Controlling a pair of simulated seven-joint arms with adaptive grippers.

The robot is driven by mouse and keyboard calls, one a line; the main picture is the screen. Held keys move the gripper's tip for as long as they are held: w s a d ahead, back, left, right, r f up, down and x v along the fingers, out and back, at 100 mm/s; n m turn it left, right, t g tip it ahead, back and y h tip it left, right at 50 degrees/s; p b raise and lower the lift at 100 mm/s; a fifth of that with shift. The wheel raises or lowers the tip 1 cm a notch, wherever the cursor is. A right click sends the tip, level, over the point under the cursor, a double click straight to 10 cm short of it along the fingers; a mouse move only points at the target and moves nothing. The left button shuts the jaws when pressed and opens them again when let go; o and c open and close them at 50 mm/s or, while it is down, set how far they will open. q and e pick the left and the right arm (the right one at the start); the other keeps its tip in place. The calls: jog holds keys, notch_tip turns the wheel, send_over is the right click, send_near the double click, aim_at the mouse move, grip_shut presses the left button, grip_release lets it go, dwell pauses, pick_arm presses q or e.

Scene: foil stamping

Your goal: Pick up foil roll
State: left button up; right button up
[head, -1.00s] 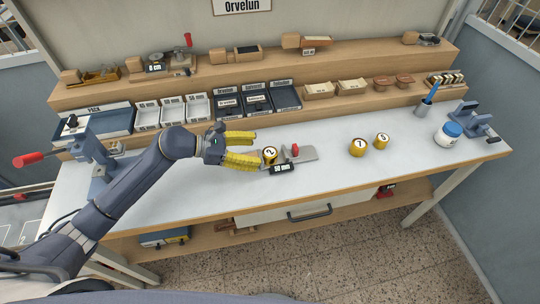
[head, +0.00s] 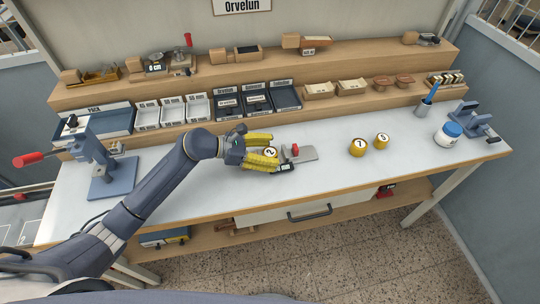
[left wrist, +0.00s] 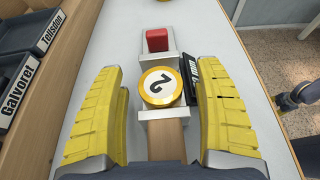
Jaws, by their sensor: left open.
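The gold foil roll marked "2" (head: 271,152) rests on a small grey fixture (head: 305,154) with a red block on the white bench. In the left wrist view the roll (left wrist: 160,87) shows its white numbered face between my fingers. My left gripper (head: 269,151) is open, its yellow fingers on either side of the roll with a gap to each. Two more gold rolls, marked "7" (head: 358,147) and "5" (head: 382,141), stand to the right.
A small black display (head: 285,168) sits at the fixture's front, close to my near finger. A blue-grey press (head: 108,170) stands at the left. Labelled trays (head: 228,105) line the back. A blue-lidded jar (head: 448,133) stands at the right. The bench's front right is clear.

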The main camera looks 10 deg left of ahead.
pick_arm(q)
jog(key=c, duration=1.1)
jog(key=shift+f, duration=0.2)
jog(key=shift+c, duration=1.4)
jog(key=shift+r, duration=0.15)
